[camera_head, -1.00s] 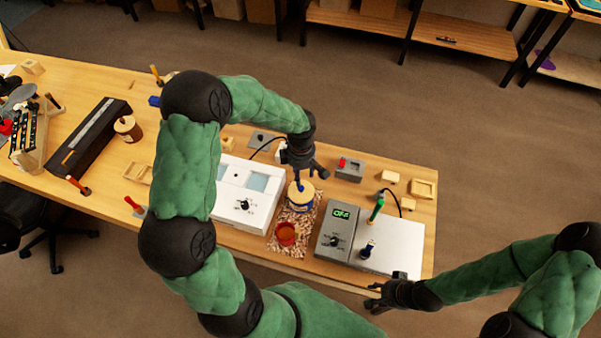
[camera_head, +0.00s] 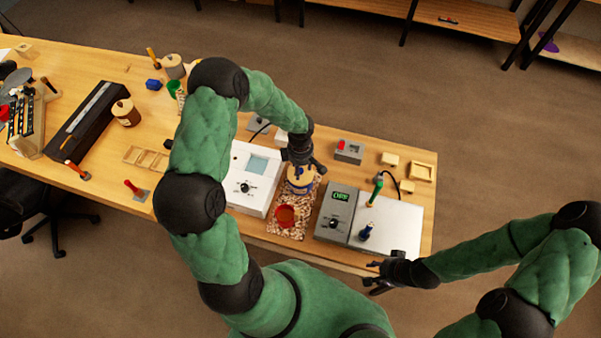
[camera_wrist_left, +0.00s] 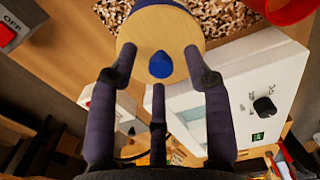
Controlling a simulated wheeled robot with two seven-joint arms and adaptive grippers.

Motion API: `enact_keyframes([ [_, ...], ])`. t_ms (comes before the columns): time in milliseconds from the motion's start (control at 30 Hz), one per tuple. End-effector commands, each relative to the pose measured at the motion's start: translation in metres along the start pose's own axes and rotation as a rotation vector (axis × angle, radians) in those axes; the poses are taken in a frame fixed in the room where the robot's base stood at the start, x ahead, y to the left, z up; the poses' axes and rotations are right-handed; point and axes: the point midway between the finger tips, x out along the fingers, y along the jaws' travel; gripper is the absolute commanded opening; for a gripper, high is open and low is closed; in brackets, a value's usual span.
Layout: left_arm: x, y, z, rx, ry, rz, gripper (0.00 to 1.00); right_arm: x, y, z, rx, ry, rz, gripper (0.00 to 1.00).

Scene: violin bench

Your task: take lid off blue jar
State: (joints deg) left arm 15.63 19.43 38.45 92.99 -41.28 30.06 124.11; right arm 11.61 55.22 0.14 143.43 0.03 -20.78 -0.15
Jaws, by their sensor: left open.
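The blue jar (camera_head: 299,189) stands on a speckled mat (camera_head: 283,229). Its pale wooden lid (camera_wrist_left: 160,28) is on it, with a blue knob (camera_wrist_left: 160,65) in the middle. My left gripper (camera_head: 307,168) is over the jar and hides part of the lid in the head view. In the left wrist view its dark fingers (camera_wrist_left: 158,82) are spread wide, pointing at the lid, with the knob between them. No finger is closed on the knob. My right gripper (camera_head: 374,277) is off the table's front edge, empty, with its fingers apart.
A red cup (camera_head: 285,216) stands in front of the jar. A white box with a dial (camera_head: 250,185) is on the left and a grey box with a green display (camera_head: 335,215) on the right. A grey box with a red button (camera_head: 348,151) is behind, to the right.

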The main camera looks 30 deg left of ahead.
Motion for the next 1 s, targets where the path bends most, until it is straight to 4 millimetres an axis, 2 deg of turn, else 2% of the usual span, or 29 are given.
enact_keyframes([
  [100,0.0092,-0.0001,-0.0001,-0.002,0.000,-0.001,0.50,0.0002,0.0001,0.0000,0.000,0.000,0.000,0.40],
  [333,0.0104,0.0002,-0.0001,-0.001,0.000,0.001,0.50,0.0002,0.0001,0.0000,0.000,0.000,0.000,0.40],
  [367,0.0103,0.0002,-0.0001,-0.001,0.000,0.001,0.47,0.0002,0.0001,0.0000,0.000,0.000,0.000,0.40],
  [533,0.0103,0.0000,0.0000,-0.001,0.000,0.000,0.00,0.0002,0.0001,0.0000,0.000,0.000,0.000,0.40],
  [1000,0.0082,0.0002,0.0000,-0.001,0.000,0.001,0.00,0.0004,0.0001,-0.0001,0.000,0.000,0.000,0.40],
])
